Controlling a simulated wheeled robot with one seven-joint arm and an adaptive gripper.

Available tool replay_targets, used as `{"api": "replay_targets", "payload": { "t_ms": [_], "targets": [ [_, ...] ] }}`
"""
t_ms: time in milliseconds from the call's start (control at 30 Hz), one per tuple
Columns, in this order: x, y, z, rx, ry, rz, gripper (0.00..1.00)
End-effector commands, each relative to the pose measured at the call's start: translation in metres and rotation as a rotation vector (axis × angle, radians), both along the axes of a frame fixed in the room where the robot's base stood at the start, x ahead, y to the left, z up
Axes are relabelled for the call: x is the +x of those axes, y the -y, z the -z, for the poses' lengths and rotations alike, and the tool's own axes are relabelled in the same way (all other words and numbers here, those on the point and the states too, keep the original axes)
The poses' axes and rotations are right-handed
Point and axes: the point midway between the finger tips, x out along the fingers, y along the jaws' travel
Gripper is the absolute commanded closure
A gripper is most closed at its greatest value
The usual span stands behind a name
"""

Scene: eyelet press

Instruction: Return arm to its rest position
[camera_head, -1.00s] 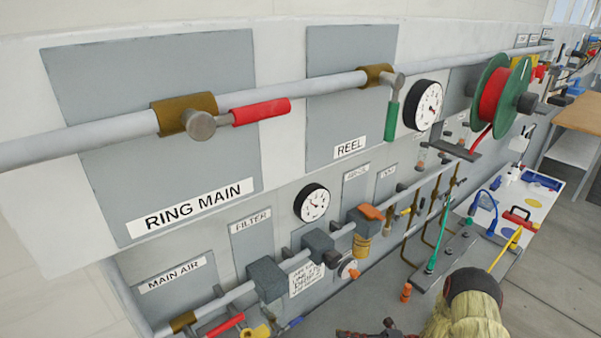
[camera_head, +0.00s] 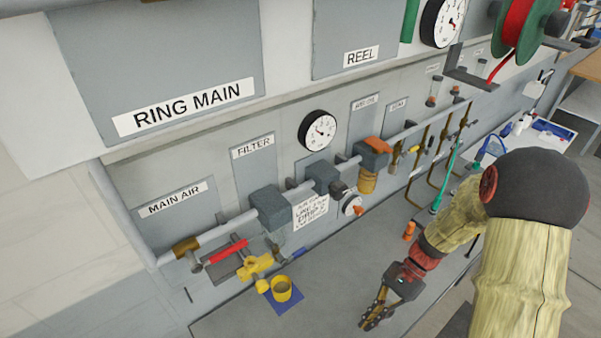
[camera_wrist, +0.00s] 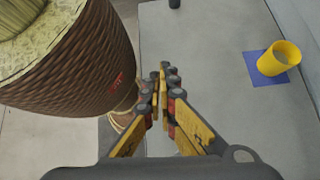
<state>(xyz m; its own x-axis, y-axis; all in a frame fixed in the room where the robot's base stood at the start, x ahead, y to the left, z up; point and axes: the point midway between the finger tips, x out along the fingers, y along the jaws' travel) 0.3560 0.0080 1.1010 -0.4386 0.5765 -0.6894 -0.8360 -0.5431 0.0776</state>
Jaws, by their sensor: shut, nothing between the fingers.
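My gripper (camera_head: 376,311) hangs over the grey bench top (camera_head: 335,262) at the lower middle of the head view, with my arm reaching in from the right. It is shut and empty. In the wrist view its yellow and black fingers (camera_wrist: 160,92) meet at the tips, with nothing between them. A large brown and straw-coloured part of my own arm fills the upper left of that view.
A yellow cup (camera_head: 282,289) stands on a blue square (camera_head: 296,301) left of my gripper; the wrist view shows the cup too (camera_wrist: 281,57). A wall panel carries a red-handled valve (camera_head: 227,251), a gauge (camera_head: 317,130) and a hose reel (camera_head: 524,27). Bench between cup and gripper is clear.

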Motion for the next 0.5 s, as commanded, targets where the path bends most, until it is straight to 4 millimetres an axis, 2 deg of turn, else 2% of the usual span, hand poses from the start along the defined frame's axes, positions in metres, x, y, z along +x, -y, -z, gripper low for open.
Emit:
{"api": "replay_targets", "payload": {
  "t_ms": [200,500],
  "targets": [
    [-0.006,0.017,-0.015,-0.085,0.245,-0.238,1.00],
    [-0.013,0.033,-0.039,-0.209,0.523,-0.530,1.00]
  ]
}}
